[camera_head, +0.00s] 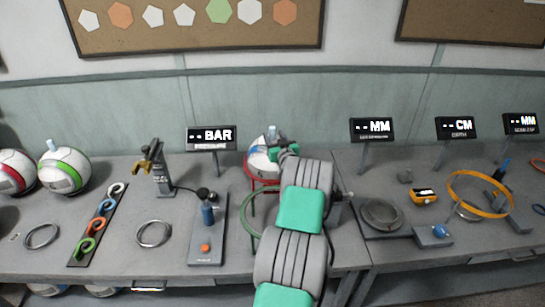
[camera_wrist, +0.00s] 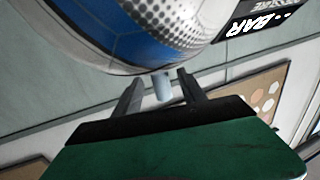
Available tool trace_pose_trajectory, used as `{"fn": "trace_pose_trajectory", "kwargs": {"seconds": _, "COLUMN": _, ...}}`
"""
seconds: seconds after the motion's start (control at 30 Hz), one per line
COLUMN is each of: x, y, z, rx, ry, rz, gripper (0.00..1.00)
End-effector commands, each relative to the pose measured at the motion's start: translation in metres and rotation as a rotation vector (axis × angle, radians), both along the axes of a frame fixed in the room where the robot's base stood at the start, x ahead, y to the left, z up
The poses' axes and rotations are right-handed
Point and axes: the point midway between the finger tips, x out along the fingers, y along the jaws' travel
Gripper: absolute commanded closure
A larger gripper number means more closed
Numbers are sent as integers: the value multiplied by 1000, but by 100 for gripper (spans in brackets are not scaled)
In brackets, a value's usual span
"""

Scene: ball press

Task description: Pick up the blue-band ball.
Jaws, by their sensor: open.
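The blue-band ball (camera_head: 258,162) is white with a blue band and rests in a red ring stand, partly hidden behind my arm in the head view. In the wrist view the ball (camera_wrist: 150,30) fills the top, showing its blue band and dotted white panels. A small pale peg (camera_wrist: 162,87) sticks out from the ball. My gripper (camera_wrist: 160,77) is open, with one finger on each side of the peg. I cannot tell whether either finger touches the peg or ball.
A green-band ball (camera_head: 63,170) and a pink-band ball (camera_head: 14,171) stand at the far left. The BAR display (camera_head: 211,138) is left of the blue-band ball. A pump-like device (camera_head: 207,228) and a metal ring (camera_head: 153,234) lie left of my arm. A round plate (camera_head: 382,215) is at right.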

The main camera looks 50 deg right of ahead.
Motion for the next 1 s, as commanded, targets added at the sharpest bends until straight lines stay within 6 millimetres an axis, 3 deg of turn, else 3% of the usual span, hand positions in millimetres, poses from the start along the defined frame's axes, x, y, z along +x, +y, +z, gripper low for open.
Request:
{"fn": "trace_pose_trajectory", "kwargs": {"seconds": 0.13, "x": 16, "y": -10, "z": 1, "rx": 0, "ry": 0, "rz": 1, "gripper": 52}}
{"fn": "trace_pose_trajectory", "kwargs": {"seconds": 0.37, "x": 18, "y": -11, "z": 0, "rx": 1, "ry": 1, "rz": 0, "gripper": 52}}
{"fn": "trace_pose_trajectory", "kwargs": {"seconds": 0.9, "x": 17, "y": -11, "z": 0, "rx": 1, "ry": 1, "rz": 0, "gripper": 96}}
{"fn": "trace_pose_trajectory", "kwargs": {"seconds": 1.0, "x": 17, "y": -11, "z": 0, "rx": 1, "ry": 1, "rz": 0, "gripper": 100}}
